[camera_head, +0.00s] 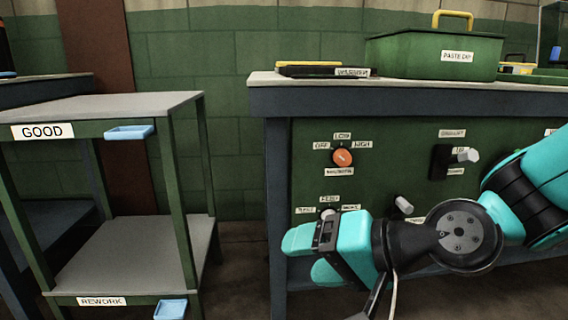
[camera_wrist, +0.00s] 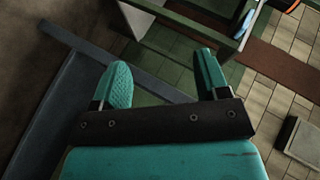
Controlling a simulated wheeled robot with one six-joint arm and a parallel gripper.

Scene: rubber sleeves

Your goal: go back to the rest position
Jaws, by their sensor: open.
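My gripper (camera_head: 302,253) is in front of the control panel under the workbench, in the lower middle of the head view, with its teal fingers pointing left. In the wrist view my gripper (camera_wrist: 164,80) shows two teal fingers set well apart with nothing between them. It is open and empty. My arm reaches in from the right side of the head view, and part of the panel is hidden behind it.
A workbench (camera_head: 262,95) carries a green PASTE DIP box (camera_head: 437,57) with a yellow handle. Its panel has an orange knob (camera_head: 342,157) and a lever switch (camera_head: 466,155). A two-level GOOD and REWORK rack (camera_head: 125,103) stands left. Floor shows between rack and bench.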

